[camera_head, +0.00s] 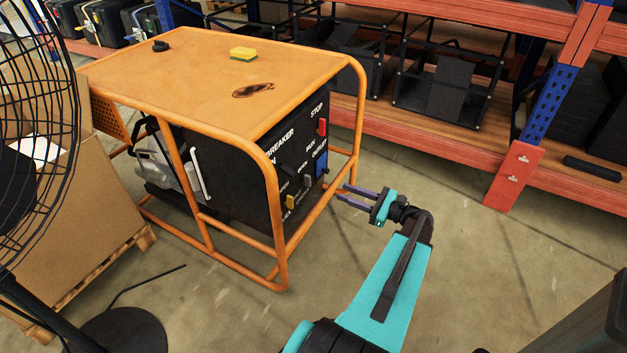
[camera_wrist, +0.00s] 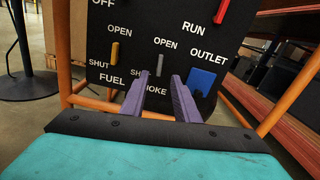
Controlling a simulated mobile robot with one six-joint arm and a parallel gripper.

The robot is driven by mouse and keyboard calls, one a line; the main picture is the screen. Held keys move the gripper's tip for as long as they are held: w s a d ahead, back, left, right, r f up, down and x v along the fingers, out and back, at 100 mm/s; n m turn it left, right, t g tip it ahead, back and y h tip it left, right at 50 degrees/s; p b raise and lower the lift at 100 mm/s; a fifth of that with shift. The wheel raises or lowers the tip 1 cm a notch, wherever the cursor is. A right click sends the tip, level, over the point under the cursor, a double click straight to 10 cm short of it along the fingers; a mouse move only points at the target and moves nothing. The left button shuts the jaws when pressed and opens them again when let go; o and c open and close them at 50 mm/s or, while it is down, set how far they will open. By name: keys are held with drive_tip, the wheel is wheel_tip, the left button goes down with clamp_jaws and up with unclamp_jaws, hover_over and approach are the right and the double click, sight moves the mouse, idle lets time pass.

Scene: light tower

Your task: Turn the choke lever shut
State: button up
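The choke lever (camera_wrist: 158,64) is a small grey lever on the generator's black panel (camera_wrist: 138,30). In the wrist view it stands roughly upright between the "OPEN" label above and the partly hidden "SHUT" label at lower left. The "CHOKE" label below is partly covered by a finger. My gripper (camera_wrist: 157,79) is open, with its two purple fingers on either side of the lever's line and nothing seen between them. In the head view my gripper (camera_head: 344,193) is to the right of the panel, apart from it, pointing at it.
The yellow fuel lever (camera_wrist: 115,52) is left of the choke lever; the blue outlet (camera_wrist: 202,80) is right. A red switch (camera_head: 322,127) is higher up. The orange tube frame (camera_head: 278,230) surrounds the generator. Shelving (camera_head: 450,140) stands behind; a fan (camera_head: 35,130) stands left.

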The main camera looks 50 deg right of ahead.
sight(310, 179)
drive_tip(key=shift+b+x, duration=1.6)
drive_tip(key=shift+x, duration=5.2)
drive_tip(key=shift+c, duration=0.4)
